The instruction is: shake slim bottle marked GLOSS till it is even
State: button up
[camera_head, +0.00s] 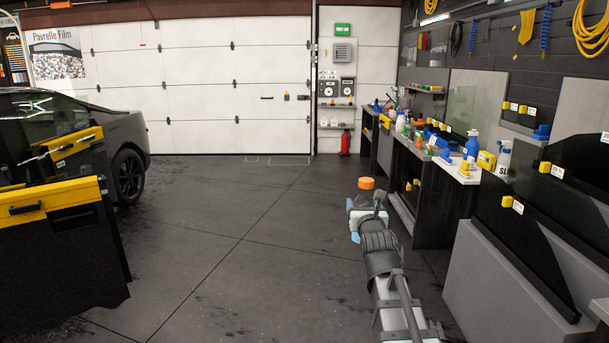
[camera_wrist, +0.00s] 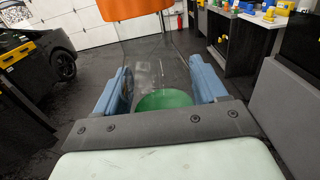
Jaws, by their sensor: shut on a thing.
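My gripper (camera_wrist: 163,86) is shut on a clear bottle (camera_wrist: 150,62) with an orange cap (camera_wrist: 137,8); its pale blue fingers sit on both sides. Green (camera_wrist: 165,100) shows low in the bottle, and the part above looks clear. No label can be read on it, so I cannot tell whether it is marked GLOSS. In the head view the orange cap (camera_head: 366,183) stands above my gripper (camera_head: 356,222), over open floor. The bottle looks about upright there, its lower part mostly hidden by my gripper and arm.
Workbenches along the right wall carry a white bottle (camera_head: 502,160) with partly readable lettering, a blue-topped bottle (camera_head: 472,145) and small coloured items. Dark glass panels (camera_head: 540,200) lean at the near right. A black and yellow cart (camera_head: 60,220) and a car (camera_head: 120,140) stand left. The middle floor is clear.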

jog(key=shift+r, duration=0.85)
jog(key=shift+f, duration=4.15)
jog(key=shift+r, duration=0.1)
